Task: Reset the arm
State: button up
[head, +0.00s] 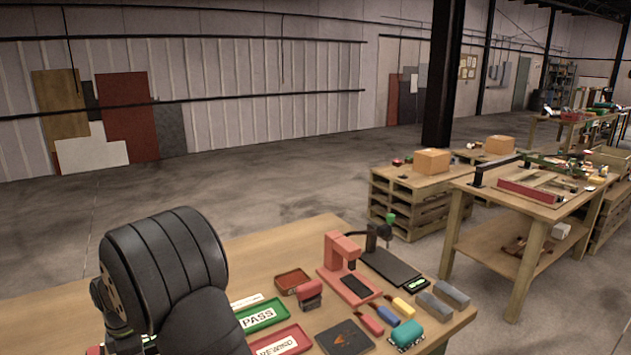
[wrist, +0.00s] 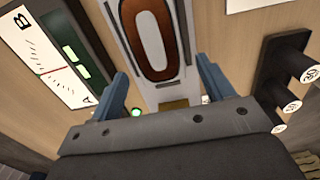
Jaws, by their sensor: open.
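My gripper (wrist: 162,72) shows in the wrist view with its two blue-grey fingers spread wide and nothing between them. Beyond the fingertips is a pale, narrow fixture (wrist: 184,82) with a brown oval ring (wrist: 160,40) on it. I cannot tell how far the fingers are from it, and I see no contact. In the head view my dark arm fills the lower left, and my gripper is not visible there.
The wrist view shows a dial panel (wrist: 48,60) marked A and B at left and a black block with round knobs (wrist: 285,75) at right. In the head view, a green PASS tray (head: 262,316), a red REWORK tray (head: 285,340) and a red stand (head: 343,250) crowd the wooden bench (head: 275,240).

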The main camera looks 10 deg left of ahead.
notch_tip(320, 180, down, 2)
jog(key=shift+f, duration=0.1)
jog(key=r, duration=0.5)
jog(key=shift+w+d+r, duration=0.15)
jog(key=shift+w+d, duration=0.1)
jog(key=shift+d, duration=0.05)
jog(key=w+d+r, duration=0.5)
jog(key=d+r, duration=0.1)
jog(key=d, duration=0.3)
jog(key=s+a+f+m, duration=0.1)
jog(key=s+a, duration=0.2)
jog(key=s, duration=0.5)
jog(key=s+a+f, duration=0.1)
jog(key=s+a, duration=0.2)
jog(key=s, duration=0.5)
jog(key=s+a+f, duration=0.4)
jog(key=s, duration=0.1)
jog(key=s+a+f, duration=0.2)
jog(key=a, duration=0.1)
jog(key=shift+s+a, duration=0.1)
jog(key=shift+s, duration=0.15)
jog(key=shift+s+a+f, duration=0.1)
jog(key=shift+f, duration=0.7)
